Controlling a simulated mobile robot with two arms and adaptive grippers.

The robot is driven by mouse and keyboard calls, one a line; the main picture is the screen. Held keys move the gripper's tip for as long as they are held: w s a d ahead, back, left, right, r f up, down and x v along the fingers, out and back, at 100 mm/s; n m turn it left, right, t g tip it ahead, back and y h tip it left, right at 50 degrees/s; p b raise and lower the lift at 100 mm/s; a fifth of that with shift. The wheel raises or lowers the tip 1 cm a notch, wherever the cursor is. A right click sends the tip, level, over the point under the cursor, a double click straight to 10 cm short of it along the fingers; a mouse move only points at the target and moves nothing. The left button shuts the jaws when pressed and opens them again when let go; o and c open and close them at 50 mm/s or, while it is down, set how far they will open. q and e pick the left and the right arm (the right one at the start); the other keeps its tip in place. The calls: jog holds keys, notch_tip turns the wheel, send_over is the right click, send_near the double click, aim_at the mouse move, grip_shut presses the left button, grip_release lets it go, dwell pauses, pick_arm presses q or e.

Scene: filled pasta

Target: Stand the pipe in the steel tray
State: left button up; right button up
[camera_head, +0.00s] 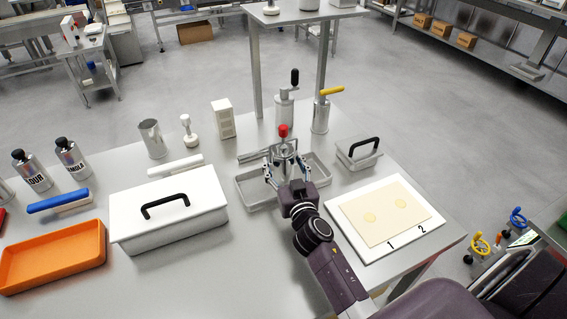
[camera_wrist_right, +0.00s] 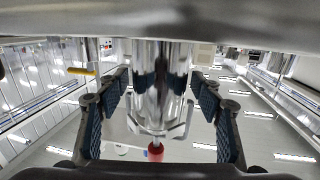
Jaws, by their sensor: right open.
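A shiny steel pipe (camera_head: 284,150) with a red knob on top is at the steel tray (camera_head: 318,167), a shallow tray near the middle of the table. It looks upright within the tray's outline; its foot is hidden, so I cannot tell whether it touches the tray floor. My right gripper (camera_head: 286,172) reaches in from the front, its fingers open on either side of the pipe. In the right wrist view the pipe (camera_wrist_right: 160,85) fills the space between the spread fingers (camera_wrist_right: 160,115), with gaps visible beside it. My left gripper is not in view.
Steel cylinders with a black handle (camera_head: 285,108) and a yellow handle (camera_head: 321,113) stand behind the tray. A white lidded box (camera_head: 185,225) is left, a small lidded container (camera_head: 359,155) right. A white board with dough (camera_head: 385,215) lies at front right.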

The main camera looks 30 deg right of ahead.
jog(key=shift+r, duration=0.1)
jog(key=shift+s, duration=0.15)
jog(key=b+v, duration=0.1)
jog(key=v, duration=1)
jog(key=shift+s+a+r, duration=0.1)
jog(key=shift+s, duration=0.25)
